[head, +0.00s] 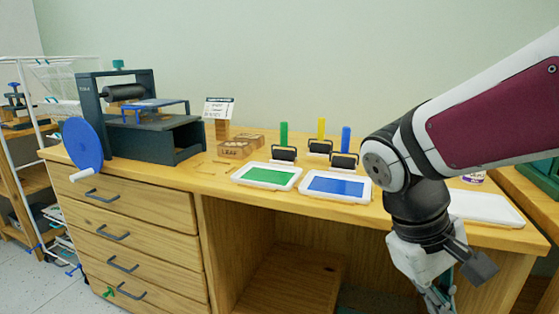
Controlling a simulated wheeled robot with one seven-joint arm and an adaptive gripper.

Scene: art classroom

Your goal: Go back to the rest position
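My arm (490,120) comes in from the right of the head view and bends down at a dark joint in front of the desk. My gripper (438,300) hangs below that joint at the lower right, pointing down, in front of the desk's front edge. Its fingertips are at or past the bottom edge of the picture, so I cannot tell whether it is open or shut, or whether it holds anything.
A wooden desk (225,185) carries a press (155,138) with a blue wheel, a green ink tray (265,176), a blue ink tray (336,187), several rollers and wooden blocks (236,149). A white tray (487,208) lies right of my arm. A drying rack stands left.

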